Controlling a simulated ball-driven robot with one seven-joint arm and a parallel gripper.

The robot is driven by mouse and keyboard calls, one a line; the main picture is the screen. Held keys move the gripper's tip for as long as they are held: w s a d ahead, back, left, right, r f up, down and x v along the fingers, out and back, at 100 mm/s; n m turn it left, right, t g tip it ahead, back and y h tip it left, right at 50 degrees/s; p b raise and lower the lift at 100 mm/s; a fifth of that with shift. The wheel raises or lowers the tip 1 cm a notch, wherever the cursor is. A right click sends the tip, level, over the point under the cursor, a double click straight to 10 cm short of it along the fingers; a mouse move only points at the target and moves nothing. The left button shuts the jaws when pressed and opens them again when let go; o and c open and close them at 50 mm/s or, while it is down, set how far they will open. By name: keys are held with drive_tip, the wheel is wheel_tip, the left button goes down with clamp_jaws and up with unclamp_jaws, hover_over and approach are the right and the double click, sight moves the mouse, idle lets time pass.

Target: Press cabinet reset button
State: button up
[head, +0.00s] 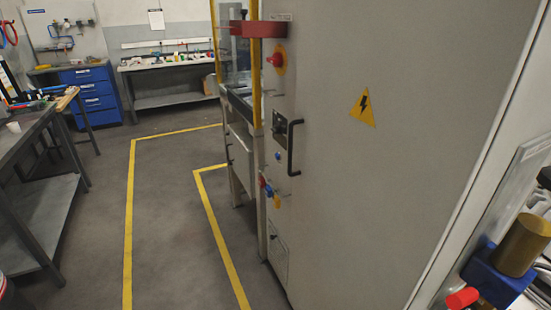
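The large grey cabinet (400,130) fills the middle and right of the head view, with a yellow lightning warning sign (363,106) on its broad face. Along its left edge are a red mushroom button on a yellow plate (276,59), a dark switch (279,125) and a small blue round button (277,157). Lower down are a red and a blue control (267,187) close together and a yellow piece (277,201). Which control is the reset button, I cannot tell from any readable label. My gripper is not in view.
A black handle (293,148) sticks out from the cabinet. Yellow lines (131,220) mark the clear grey floor at left. A workbench (30,150) stands at left, a blue drawer unit (92,90) behind. A blue block with a brass-coloured cylinder (522,243) is at lower right.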

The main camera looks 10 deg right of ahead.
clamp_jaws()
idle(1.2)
